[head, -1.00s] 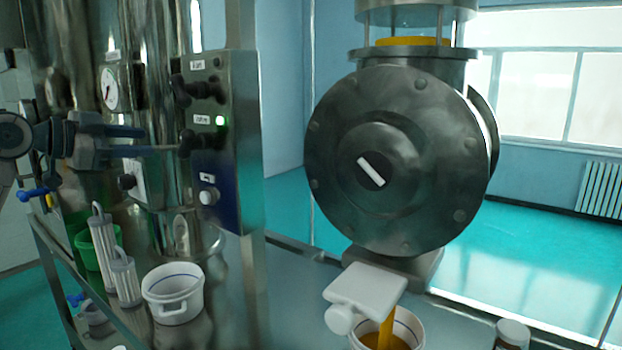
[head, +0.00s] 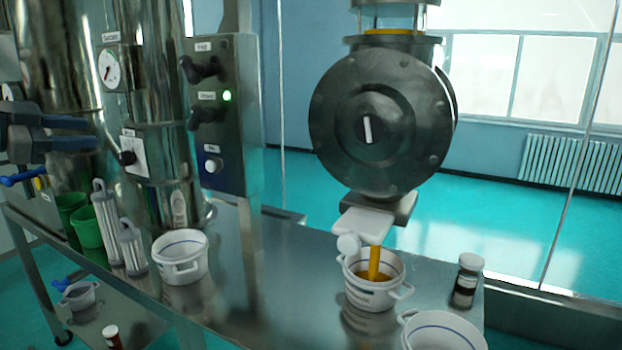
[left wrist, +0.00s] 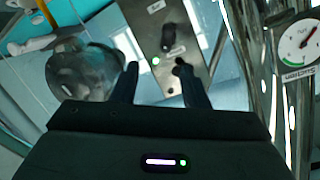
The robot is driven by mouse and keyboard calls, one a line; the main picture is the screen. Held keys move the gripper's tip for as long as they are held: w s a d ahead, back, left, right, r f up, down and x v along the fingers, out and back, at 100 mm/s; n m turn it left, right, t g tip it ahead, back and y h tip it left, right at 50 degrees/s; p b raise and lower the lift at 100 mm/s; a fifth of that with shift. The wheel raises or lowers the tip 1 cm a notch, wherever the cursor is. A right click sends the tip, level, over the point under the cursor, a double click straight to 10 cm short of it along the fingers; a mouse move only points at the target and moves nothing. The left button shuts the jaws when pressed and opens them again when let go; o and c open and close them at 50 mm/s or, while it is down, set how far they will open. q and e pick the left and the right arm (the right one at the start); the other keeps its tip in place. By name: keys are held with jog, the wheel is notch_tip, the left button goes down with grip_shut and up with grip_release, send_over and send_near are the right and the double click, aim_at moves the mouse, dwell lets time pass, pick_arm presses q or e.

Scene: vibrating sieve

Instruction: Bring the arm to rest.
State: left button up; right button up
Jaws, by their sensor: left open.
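My left gripper (head: 92,133) is at the left edge of the head view, in front of the steel column, open and empty. In the left wrist view its two fingers (left wrist: 158,80) stand apart, with the control panel (left wrist: 170,35) beyond them. The control panel (head: 222,115) in the head view has two black knobs, a lit green lamp and a white button. No finger appears to touch it. My right gripper is not in view.
Amber liquid runs from the round valve housing (head: 375,120) into a white pot (head: 372,298). Another white pot (head: 181,258), grey cylinders (head: 107,222), a green cup (head: 88,228) and a brown jar (head: 466,281) stand on the steel table (head: 262,300).

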pick_arm(q)
jog(key=d+f+n+g+y, duration=0.15)
jog(key=d+f, duration=0.35)
jog(key=f, duration=0.8)
jog(key=d+f+n+g+y, duration=0.15)
jog(key=d+f, duration=0.25)
jog(key=f, duration=0.9)
jog(key=d+f+g, duration=0.2)
jog(key=d+f, duration=0.3)
jog(key=f, duration=0.7)
jog(key=s+d+f+n+g+y, duration=0.1)
jog(key=s+d+f+n, duration=0.1)
jog(key=s+f, duration=0.55)
jog(key=s+d+f+n+g+y, duration=0.1)
jog(key=s+d+f+y, duration=0.15)
jog(key=s+f, duration=0.5)
jog(key=s+d+f+n+g+y, duration=0.1)
jog(key=s+f+n+g, duration=0.15)
jog(key=s, duration=0.65)
jog(key=s+d+f+n+g+y, duration=0.1)
jog(key=s+f+n, duration=0.2)
jog(key=s, duration=0.6)
jog(key=a+f, duration=0.3)
jog(key=f, duration=3)
jog(key=s+a+f+g, duration=0.1)
jog(key=s+f+g, duration=0.1)
jog(key=s+f, duration=1.5)
jog(key=shift+s+a, duration=0.2)
jog(key=shift+s, duration=0.45)
